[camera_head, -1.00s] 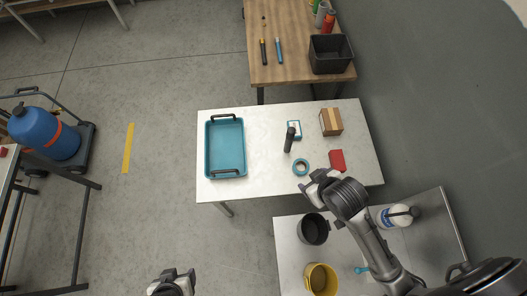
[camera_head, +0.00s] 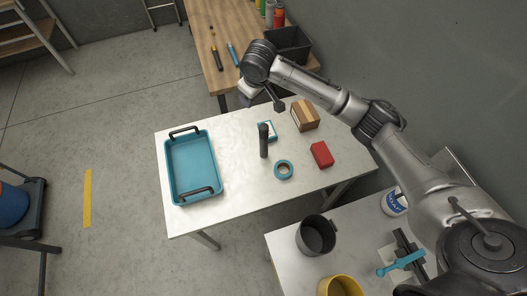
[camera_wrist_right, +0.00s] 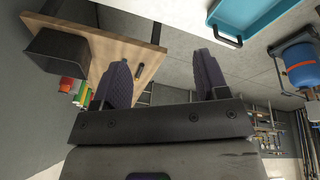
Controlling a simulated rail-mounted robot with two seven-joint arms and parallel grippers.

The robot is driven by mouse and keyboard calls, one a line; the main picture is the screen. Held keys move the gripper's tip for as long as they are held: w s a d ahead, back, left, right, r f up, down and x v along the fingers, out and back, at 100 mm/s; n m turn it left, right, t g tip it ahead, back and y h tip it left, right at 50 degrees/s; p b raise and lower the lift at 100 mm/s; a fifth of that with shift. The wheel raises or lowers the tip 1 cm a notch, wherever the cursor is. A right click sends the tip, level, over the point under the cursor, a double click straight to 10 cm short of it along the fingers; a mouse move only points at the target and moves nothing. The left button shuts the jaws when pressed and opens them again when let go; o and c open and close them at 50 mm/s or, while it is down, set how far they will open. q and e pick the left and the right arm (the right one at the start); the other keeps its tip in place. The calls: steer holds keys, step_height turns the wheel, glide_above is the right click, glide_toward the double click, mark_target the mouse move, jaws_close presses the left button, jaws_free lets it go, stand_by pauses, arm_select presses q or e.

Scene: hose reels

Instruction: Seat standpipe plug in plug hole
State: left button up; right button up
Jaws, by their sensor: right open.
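I cannot pick out the standpipe plug or the plug hole for certain in either view. A dark upright cylinder (camera_head: 264,140) stands on the white table, with a narrower lower part. My right gripper (camera_head: 246,95) is raised near the far edge of the white table, beyond the cylinder and apart from it. In the right wrist view its two dark fingers (camera_wrist_right: 162,78) are spread with nothing between them. My left gripper is out of view.
The white table (camera_head: 225,215) also holds a teal tray (camera_head: 169,172), tape ring (camera_head: 284,170), red block (camera_head: 322,154) and carton (camera_head: 305,115). Behind is a wooden bench (camera_wrist_right: 150,60) with a black bin (camera_wrist_right: 58,55). A dark pot (camera_head: 316,236) and yellow bucket (camera_head: 340,286) stand nearer.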

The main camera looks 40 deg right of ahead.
mark_target(263, 126)
steer(key=f+m+g, duration=0.1)
steer(key=f, duration=0.4)
steer(key=s+d+f+m+g, duration=0.1)
steer(key=f, duration=0.5)
steer(key=s+f+m+g+y, duration=0.1)
steer(key=f, duration=0.5)
steer(key=shift+d+f+m, duration=0.1)
steer(key=shift+d+m, duration=0.2)
steer(key=shift+d, duration=0.1)
steer(key=shift+c, duration=0.2)
jaws_close()
